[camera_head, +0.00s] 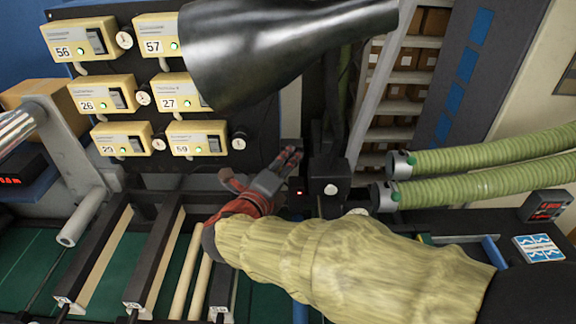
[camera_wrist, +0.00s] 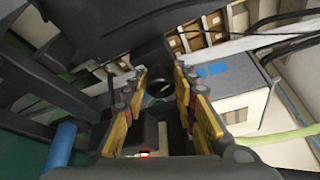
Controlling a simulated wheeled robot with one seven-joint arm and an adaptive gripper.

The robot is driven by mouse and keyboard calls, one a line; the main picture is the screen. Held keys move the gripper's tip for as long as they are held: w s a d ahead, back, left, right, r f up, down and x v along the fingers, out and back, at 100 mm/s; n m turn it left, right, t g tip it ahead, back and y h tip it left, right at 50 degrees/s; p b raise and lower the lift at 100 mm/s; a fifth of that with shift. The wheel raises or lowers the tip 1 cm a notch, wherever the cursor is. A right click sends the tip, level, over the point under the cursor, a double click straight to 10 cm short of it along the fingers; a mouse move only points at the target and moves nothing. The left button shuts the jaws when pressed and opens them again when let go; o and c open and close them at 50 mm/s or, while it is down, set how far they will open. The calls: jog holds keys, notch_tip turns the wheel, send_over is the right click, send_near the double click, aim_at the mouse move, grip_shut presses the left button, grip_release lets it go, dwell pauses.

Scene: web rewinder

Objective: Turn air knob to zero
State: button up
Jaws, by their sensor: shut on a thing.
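In the wrist view, a dark round part (camera_wrist: 160,88), which looks like the air knob, sits between the fingertips of my gripper (camera_wrist: 160,78). The yellow-and-grey fingers lie on either side of it, apart from each other, closed on it. Its marking or pointer cannot be read. In the head view my red and grey gripper (camera_head: 291,156) reaches up beside a black box (camera_head: 330,187). The knob cannot be made out there.
Yellow numbered control boxes (camera_head: 122,142) stand on a dark panel at the upper left. A large dark cone-shaped part (camera_head: 270,45) hangs over the scene. Green ribbed hoses (camera_head: 490,152) run in from the right. Rails and rollers (camera_head: 150,260) lie at lower left.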

jog(key=shift+f+n+t+h+b, duration=0.2)
jog(key=shift+n+t+h+b, duration=0.1)
jog(key=shift+n+b, duration=0.5)
jog(key=shift+n, duration=0.3)
jog(key=o, duration=1.2)
jog(key=shift+c, duration=0.2)
jog(key=f+v, duration=0.1)
jog(key=v, duration=1.1)
jog(key=shift+r, duration=0.4)
jog(key=shift+s, duration=0.1)
